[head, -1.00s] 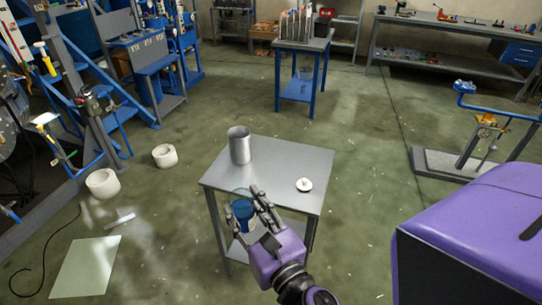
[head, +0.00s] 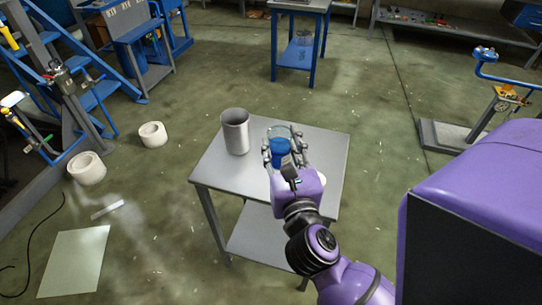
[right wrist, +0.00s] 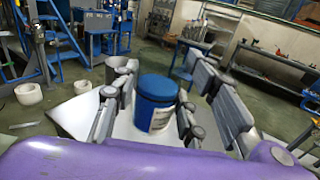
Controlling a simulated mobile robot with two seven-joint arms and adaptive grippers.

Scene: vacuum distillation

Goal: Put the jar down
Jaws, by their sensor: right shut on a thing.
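In the right wrist view the jar (right wrist: 156,100) looks blue on top with a pale label, standing about upright between the fingers. My right gripper (head: 284,147) is shut on it, with fingers on both sides; they also show in the right wrist view (right wrist: 155,112). The jar is over the small grey table (head: 213,165), right of a metal cylinder (head: 236,133). I cannot tell whether its base touches the tabletop. My left gripper is out of view.
The open metal cylinder stands close to the left of the jar. A white lid (head: 322,178) is mostly hidden behind my right gripper. The tabletop's right part looks clear. A blue-legged table (head: 300,55) stands farther back.

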